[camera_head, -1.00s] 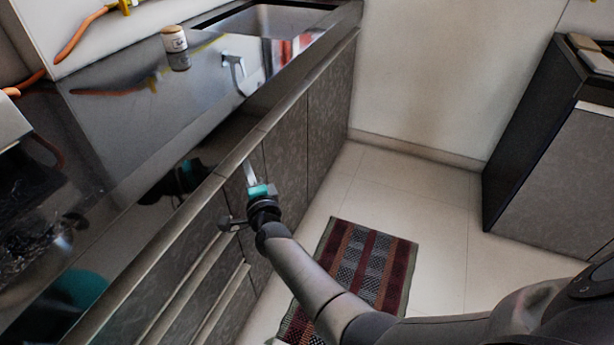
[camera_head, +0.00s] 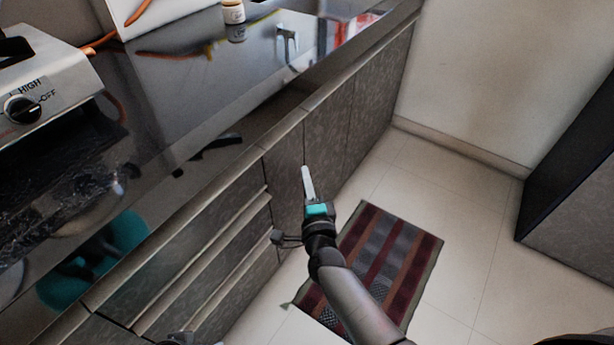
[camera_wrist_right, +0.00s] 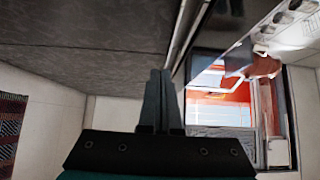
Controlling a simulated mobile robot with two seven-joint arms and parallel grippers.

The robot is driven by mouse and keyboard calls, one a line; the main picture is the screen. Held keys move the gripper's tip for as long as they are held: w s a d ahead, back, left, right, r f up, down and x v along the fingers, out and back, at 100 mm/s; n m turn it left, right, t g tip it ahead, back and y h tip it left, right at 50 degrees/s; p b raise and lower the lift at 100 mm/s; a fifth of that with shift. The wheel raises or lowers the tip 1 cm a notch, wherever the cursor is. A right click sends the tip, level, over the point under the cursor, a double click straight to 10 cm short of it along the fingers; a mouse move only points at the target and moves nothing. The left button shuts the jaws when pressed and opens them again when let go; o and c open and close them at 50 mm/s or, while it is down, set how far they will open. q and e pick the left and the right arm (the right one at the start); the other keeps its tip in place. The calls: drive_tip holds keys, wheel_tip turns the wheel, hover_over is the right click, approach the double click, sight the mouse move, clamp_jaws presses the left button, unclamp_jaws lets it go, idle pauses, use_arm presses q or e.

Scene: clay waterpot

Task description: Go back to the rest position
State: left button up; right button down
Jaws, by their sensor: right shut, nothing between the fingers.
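My right gripper (camera_head: 306,180) is in front of the grey cabinet doors, below the counter's front edge in the head view. Its fingers are shut together with nothing between them, and they also show in the right wrist view (camera_wrist_right: 160,98). My right arm reaches up to it from the bottom of the head view, over the striped rug. My left gripper cannot be made out in either view.
The dark glossy counter (camera_head: 190,90) runs along the left, with a stove (camera_head: 45,85) and a small jar (camera_head: 233,12) on it. A striped rug (camera_head: 385,250) lies on the pale floor (camera_head: 455,235). A dark cabinet (camera_head: 575,170) stands at the right.

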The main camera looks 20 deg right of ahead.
use_arm(q)
drive_tip(key=shift+s+f, duration=0.1)
drive_tip(key=shift+f, duration=0.25)
use_arm(e)
drive_tip(key=shift+s, duration=0.45)
